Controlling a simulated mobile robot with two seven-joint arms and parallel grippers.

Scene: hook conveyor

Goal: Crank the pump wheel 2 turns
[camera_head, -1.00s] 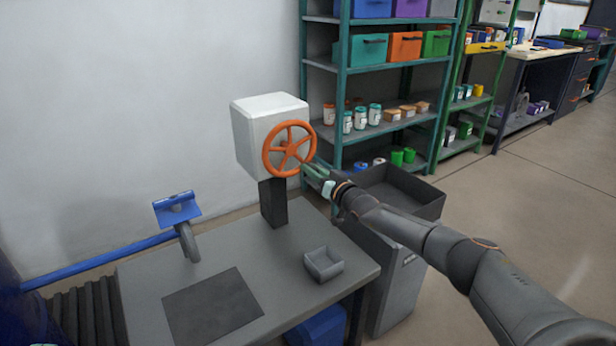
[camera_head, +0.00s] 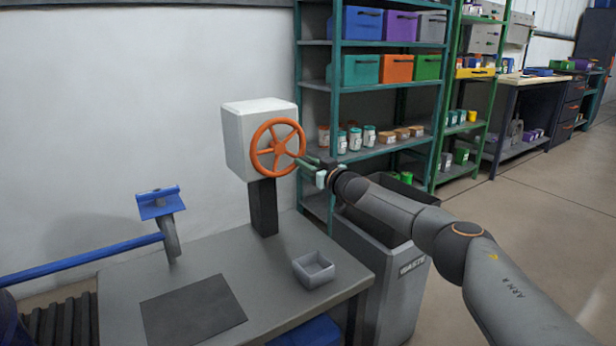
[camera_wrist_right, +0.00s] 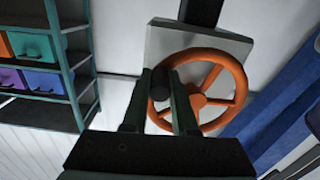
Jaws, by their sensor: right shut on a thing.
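The pump wheel (camera_head: 277,147) is an orange spoked handwheel on the front of a white box (camera_head: 246,139), which stands on a dark post on the grey table. My right gripper (camera_head: 308,162) is at the wheel's right rim in the head view. In the right wrist view the wheel (camera_wrist_right: 236,88) faces the camera, and my right gripper's fingers (camera_wrist_right: 160,100) are shut around a dark round knob (camera_wrist_right: 160,84) at its rim. My left gripper is not in view.
A small grey open box (camera_head: 314,270) and a dark mat (camera_head: 192,310) lie on the table (camera_head: 235,262). A blue bracket on a hook (camera_head: 160,203) stands at left. A waste bin (camera_head: 385,290) stands right of the table, below my arm. Shelves stand behind.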

